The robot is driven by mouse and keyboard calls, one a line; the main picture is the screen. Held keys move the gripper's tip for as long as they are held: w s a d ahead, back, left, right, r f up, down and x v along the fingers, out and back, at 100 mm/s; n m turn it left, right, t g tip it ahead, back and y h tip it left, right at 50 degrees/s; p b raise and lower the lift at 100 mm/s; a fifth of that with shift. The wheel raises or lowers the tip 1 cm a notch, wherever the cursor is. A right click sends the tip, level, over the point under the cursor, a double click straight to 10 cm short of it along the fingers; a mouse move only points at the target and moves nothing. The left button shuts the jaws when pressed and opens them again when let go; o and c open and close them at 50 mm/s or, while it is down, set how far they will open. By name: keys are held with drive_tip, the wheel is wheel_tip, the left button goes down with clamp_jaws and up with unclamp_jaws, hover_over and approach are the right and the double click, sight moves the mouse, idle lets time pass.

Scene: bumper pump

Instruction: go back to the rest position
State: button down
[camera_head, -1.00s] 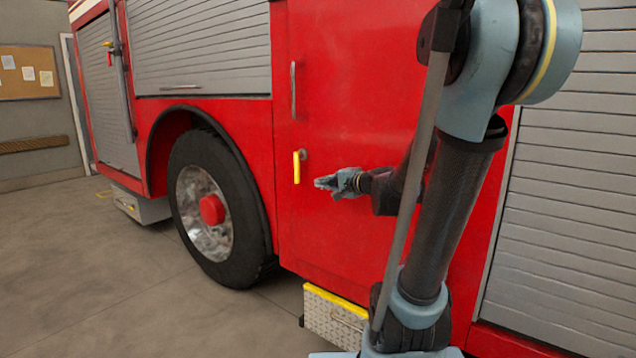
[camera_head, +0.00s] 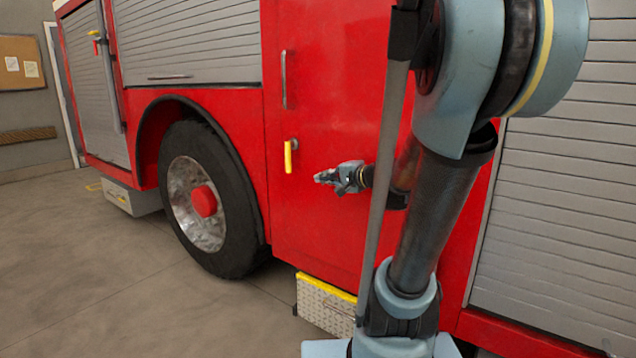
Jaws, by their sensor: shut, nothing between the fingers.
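My gripper (camera_head: 322,177) is at the end of my arm, in front of the red door panel of the fire engine (camera_head: 330,90). It points left and its fingers are shut with nothing between them. The yellow lever (camera_head: 288,156) hangs upright on its mount just left of the gripper. A clear gap shows between the fingertips and the lever. My arm's large links fill the right of the view and hide part of the panel and the thinner links behind.
A big wheel (camera_head: 205,200) stands left of the panel. A metal step with a yellow edge (camera_head: 325,304) juts out low, close to my arm's base. Grey roller shutters (camera_head: 560,210) are at right. The concrete floor (camera_head: 90,270) at left is clear.

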drive_tip(key=s+d+f+n+g+h, duration=0.2)
drive_tip(key=s+f+n+g+h, duration=0.15)
drive_tip(key=s+f, duration=0.5)
drive_tip(key=s+d+f+n+g+h, duration=0.2)
drive_tip(key=s+f+n+g, duration=0.2)
drive_tip(key=s+f, duration=0.4)
drive_tip(key=s+d+f+n+g+h, duration=0.1)
drive_tip(key=s+d+n+g+h, duration=0.1)
drive_tip(key=s+d+h, duration=0.2)
drive_tip(key=s+d, duration=0.3)
drive_tip(key=s, duration=0.1)
drive_tip(key=shift+d+f, duration=0.35)
drive_tip(key=shift+f, duration=0.05)
